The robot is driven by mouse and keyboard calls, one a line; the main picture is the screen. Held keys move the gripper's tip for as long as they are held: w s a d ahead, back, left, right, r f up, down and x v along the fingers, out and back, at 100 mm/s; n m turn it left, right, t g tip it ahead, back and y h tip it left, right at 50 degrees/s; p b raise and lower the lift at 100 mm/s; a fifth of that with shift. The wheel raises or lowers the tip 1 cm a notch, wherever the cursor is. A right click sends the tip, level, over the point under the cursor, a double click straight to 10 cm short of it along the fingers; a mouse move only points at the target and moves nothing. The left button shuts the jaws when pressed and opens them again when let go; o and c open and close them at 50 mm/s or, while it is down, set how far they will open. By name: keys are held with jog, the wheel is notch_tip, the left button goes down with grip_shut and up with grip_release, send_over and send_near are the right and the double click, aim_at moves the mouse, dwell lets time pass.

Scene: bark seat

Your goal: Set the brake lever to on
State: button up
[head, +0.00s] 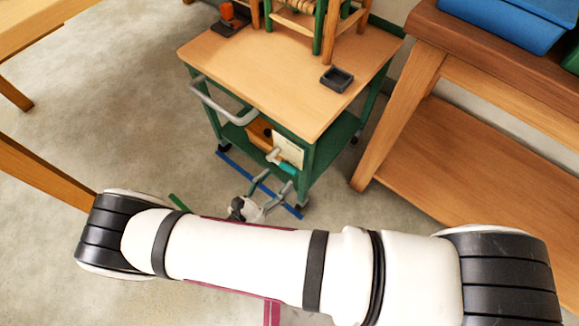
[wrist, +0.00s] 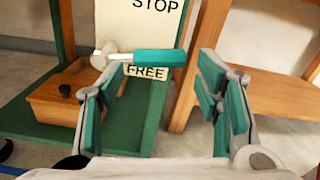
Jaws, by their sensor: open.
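The brake lever (wrist: 160,62) has a teal grip on a pale rod. It lies almost level, pointing right from its round pivot at the left, just above the word FREE on a cream plate (wrist: 112,22). The word STOP is higher on the plate. In the head view the lever (head: 288,168) is small, low on the green cart's side. My gripper (wrist: 165,85) is open and empty, its teal-padded fingers either side of the lever's grip. I cannot tell the gap in depth. In the head view my gripper (head: 271,186) is just below the lever, partly hidden by my arm.
The cart (head: 270,62) has a wooden top with a small dark tray (head: 337,78) and a grey push handle (head: 222,105). A wooden box (wrist: 62,95) sits on its lower shelf. A wooden bench (head: 470,140) stands close on the right. Open floor lies left.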

aim_at(289, 166)
jog(key=shift+b+x, duration=0.3)
jog(key=shift+x, duration=2.8)
grip_shut()
jog(key=shift+r, duration=0.1)
